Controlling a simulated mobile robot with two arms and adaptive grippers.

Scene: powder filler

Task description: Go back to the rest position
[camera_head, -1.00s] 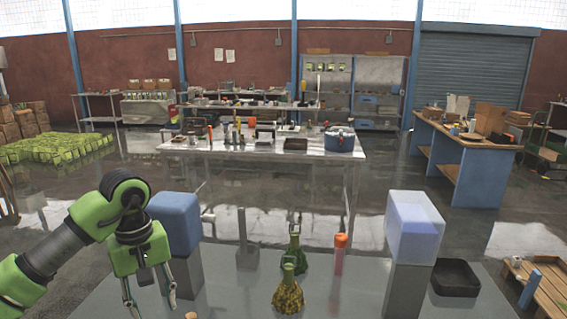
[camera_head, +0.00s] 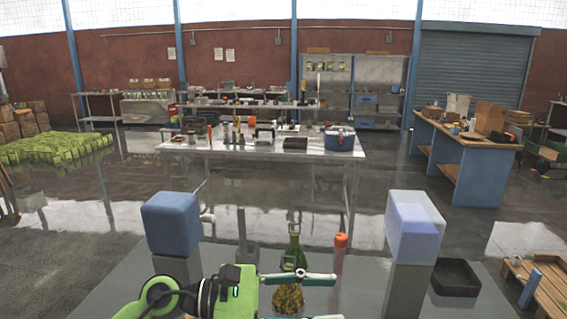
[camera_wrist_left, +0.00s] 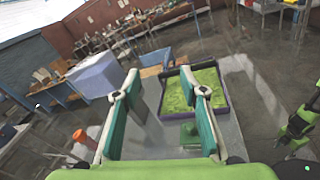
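In the head view my left gripper (camera_head: 325,297) reaches in low from the left, its two fingers pointing right and spread apart. They also show spread in the wrist view (camera_wrist_left: 162,88), with nothing held between them.
A blue block on a grey stand (camera_head: 171,225) is on the left. A translucent one (camera_head: 413,228) is on the right, beside a black tray (camera_head: 455,284). An orange-capped tube (camera_head: 340,254) stands between. A tray of green material (camera_wrist_left: 224,108) shows in the wrist view.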

